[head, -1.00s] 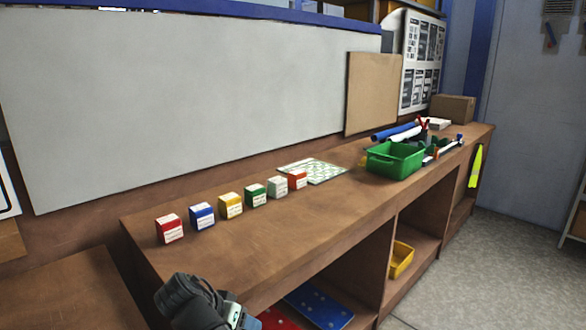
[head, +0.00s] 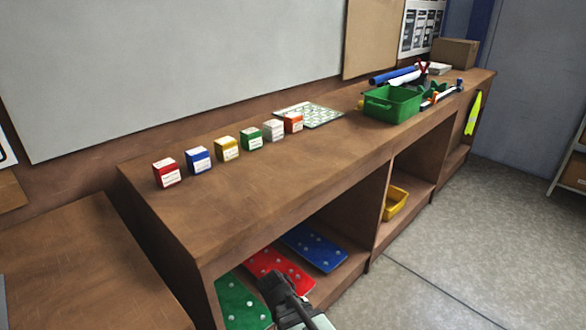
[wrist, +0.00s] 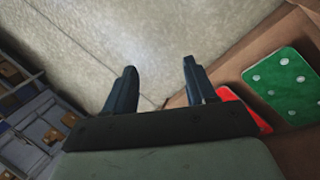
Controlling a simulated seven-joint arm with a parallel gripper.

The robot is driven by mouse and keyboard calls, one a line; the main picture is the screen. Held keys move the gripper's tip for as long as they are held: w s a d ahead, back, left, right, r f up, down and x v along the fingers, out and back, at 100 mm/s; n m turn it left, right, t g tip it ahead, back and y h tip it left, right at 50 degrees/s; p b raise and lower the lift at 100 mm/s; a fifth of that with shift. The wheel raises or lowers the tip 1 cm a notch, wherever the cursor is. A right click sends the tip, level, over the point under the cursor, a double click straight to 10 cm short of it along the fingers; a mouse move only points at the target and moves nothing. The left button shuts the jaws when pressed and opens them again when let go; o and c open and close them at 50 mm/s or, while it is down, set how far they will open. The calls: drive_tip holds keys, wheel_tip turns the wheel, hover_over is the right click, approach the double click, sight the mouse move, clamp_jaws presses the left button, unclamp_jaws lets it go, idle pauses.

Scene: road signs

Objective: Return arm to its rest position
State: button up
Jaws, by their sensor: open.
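My gripper (wrist: 160,82) is open, with nothing between its two dark fingers in the wrist view. There it hangs over the grey floor (wrist: 150,35), beside the shelf with the green board. In the head view part of my gripper (head: 285,292) shows at the bottom edge, in front of the open lower shelf. Its fingertips are hard to make out there.
Several coloured blocks (head: 227,148) stand in a row on the wooden bench (head: 270,190). A green bin (head: 392,104) stands farther right. Green (head: 240,302), red (head: 275,268) and blue (head: 314,247) boards lie on the lower shelf, near a yellow tray (head: 395,203).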

drive_tip(key=s+d+f+g+y, duration=0.1)
drive_tip(key=s+d+f+g, duration=0.1)
drive_tip(key=s+d+f, duration=0.5)
drive_tip(key=s+d+f+g+y, duration=0.1)
drive_tip(key=s+d+f+g, duration=0.2)
drive_tip(key=f, duration=0.6)
drive_tip(key=s+d+f+y, duration=0.1)
drive_tip(key=s+f, duration=0.3)
drive_tip(key=s, duration=0.4)
drive_tip(key=s+d+f+g+y, duration=0.1)
drive_tip(key=s+d+f+y, duration=0.1)
drive_tip(key=s+f, duration=0.3)
drive_tip(key=s+d, duration=0.1)
drive_tip(key=s, duration=0.1)
drive_tip(key=shift+s+f+n, duration=0.15)
drive_tip(key=shift+s+n, duration=0.15)
drive_tip(key=shift+s, duration=0.05)
idle(0.4)
